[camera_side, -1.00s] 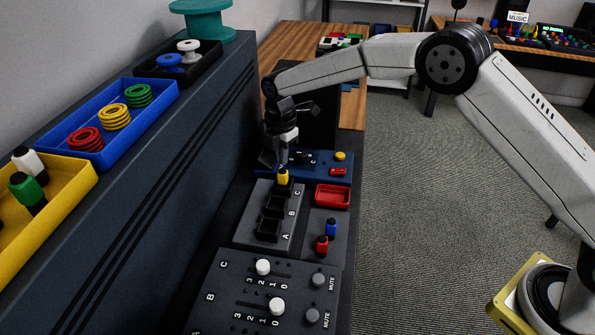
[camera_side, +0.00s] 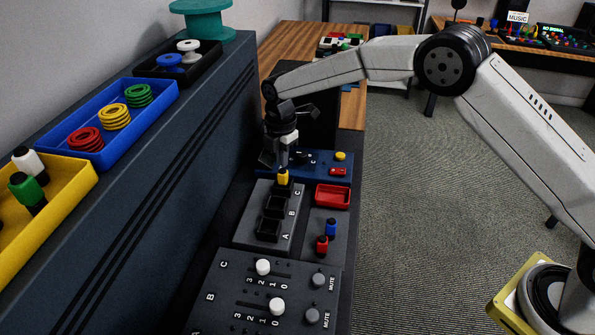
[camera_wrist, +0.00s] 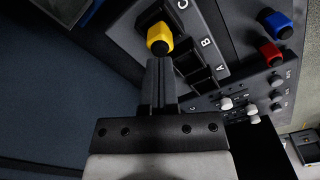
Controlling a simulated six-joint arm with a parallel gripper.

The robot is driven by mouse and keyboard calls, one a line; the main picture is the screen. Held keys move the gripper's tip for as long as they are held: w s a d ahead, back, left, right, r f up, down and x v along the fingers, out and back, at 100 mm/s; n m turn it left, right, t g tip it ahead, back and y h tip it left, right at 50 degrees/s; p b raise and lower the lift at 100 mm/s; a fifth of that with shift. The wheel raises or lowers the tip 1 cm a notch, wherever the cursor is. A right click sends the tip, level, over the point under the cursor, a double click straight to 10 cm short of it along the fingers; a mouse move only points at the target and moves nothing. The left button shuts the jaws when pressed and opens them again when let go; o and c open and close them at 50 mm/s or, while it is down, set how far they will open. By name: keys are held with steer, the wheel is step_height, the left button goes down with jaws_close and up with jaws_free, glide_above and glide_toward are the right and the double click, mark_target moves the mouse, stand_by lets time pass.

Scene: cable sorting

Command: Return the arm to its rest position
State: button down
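My gripper (camera_side: 284,164) points down just above a yellow plug (camera_side: 283,177) in the side view. The plug stands in slot C, the far slot of the dark three-slot block (camera_side: 249,215). In the wrist view my gripper (camera_wrist: 160,64) shows two dark fingers close together, shut, with nothing visible between them. The yellow plug (camera_wrist: 159,38) lies just beyond their tips. Whether the tips touch the plug is unclear. Slots A and B look empty. My arm is bent over the work from the right.
A blue plug (camera_side: 331,227), a red plug (camera_side: 321,244) and a red tray (camera_side: 332,195) are right of the slots. A slider panel (camera_side: 236,292) lies in front, a blue panel (camera_side: 318,158) behind. A tall dark cabinet (camera_side: 205,130) walls the left side. Open floor lies right.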

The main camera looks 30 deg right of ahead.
steer(key=shift+f, duration=1.15)
stand_by(0.5)
steer(key=shift+r, duration=3.55)
steer(key=s+d+m+t, duration=0.1)
steer(key=s+d+m, duration=0.3)
steer(key=s+m, duration=0.3)
steer(key=s+d+m, duration=0.5)
steer(key=s+m, duration=0.2)
steer(key=s, duration=0.5)
steer(key=s+d+m+t, duration=0.1)
steer(key=s+d+m, duration=0.3)
steer(key=s+m, duration=0.3)
steer(key=s, duration=0.3)
steer(key=shift+d+f+t, duration=0.3)
steer(key=shift+d, duration=0.1)
